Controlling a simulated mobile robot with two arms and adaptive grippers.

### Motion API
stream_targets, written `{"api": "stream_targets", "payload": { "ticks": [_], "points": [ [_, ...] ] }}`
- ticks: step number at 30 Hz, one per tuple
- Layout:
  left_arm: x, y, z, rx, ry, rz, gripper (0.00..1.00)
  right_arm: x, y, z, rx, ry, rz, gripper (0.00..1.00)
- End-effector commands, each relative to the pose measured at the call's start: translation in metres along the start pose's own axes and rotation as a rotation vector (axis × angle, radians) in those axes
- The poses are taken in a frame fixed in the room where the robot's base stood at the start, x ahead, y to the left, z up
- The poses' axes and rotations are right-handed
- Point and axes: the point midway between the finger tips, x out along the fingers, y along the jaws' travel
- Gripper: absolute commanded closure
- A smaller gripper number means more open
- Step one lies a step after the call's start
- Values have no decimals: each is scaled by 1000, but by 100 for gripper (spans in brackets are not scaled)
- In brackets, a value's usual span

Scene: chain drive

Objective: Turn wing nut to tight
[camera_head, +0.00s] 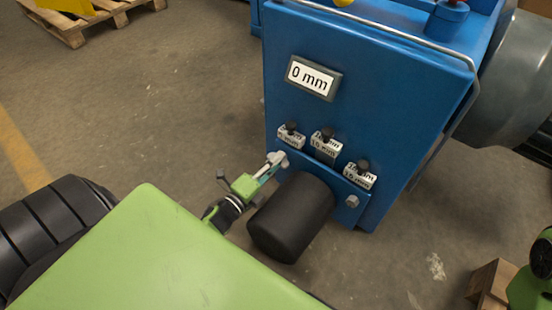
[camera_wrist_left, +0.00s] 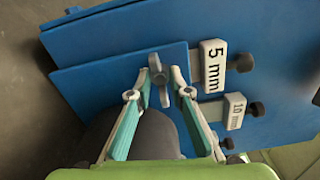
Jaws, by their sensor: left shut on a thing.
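The grey wing nut (camera_wrist_left: 159,78) sits on the blue motor plate (camera_wrist_left: 90,75) in the left wrist view, with one wing pointing up and one down. My left gripper (camera_wrist_left: 158,92) is shut on it, with one teal-padded finger at each side. In the head view my left gripper (camera_head: 276,162) is at the plate's left end, and its fingers largely hide the nut there. My right gripper is not in view.
A black motor cylinder (camera_head: 291,217) juts out just right of my left gripper. Labelled shim blocks with black knobs, including the 10 mm one (camera_head: 326,146), sit above the plate. A grey fastener (camera_head: 352,201) is at the plate's right end. A "0 mm" display (camera_head: 312,77) is higher up.

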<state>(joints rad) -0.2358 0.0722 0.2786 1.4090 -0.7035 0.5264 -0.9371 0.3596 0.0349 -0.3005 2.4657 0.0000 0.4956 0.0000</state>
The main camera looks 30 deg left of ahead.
Motion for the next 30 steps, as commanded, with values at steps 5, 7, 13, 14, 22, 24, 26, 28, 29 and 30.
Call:
{"api": "stream_targets", "payload": {
  "ticks": [5,7,13,14,22,24,26,28,29,30],
  "points": [
    [-2,2,-1,28,2,3,100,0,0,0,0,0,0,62],
    [-2,2,-1,32,2,3,100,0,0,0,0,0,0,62],
    [-2,2,-1,34,2,4,100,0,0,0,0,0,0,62],
    [-2,2,-1,34,2,4,100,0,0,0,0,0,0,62],
    [-1,2,-1,33,2,3,72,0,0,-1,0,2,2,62],
    [-1,1,-1,33,1,3,72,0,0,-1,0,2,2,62],
    [-1,1,-1,33,1,2,72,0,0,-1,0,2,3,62],
    [-1,1,0,33,1,2,72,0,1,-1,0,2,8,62],
    [-2,1,0,33,1,2,72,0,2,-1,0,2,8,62],
    [-4,1,0,32,1,3,72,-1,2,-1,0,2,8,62]
  ]
}}
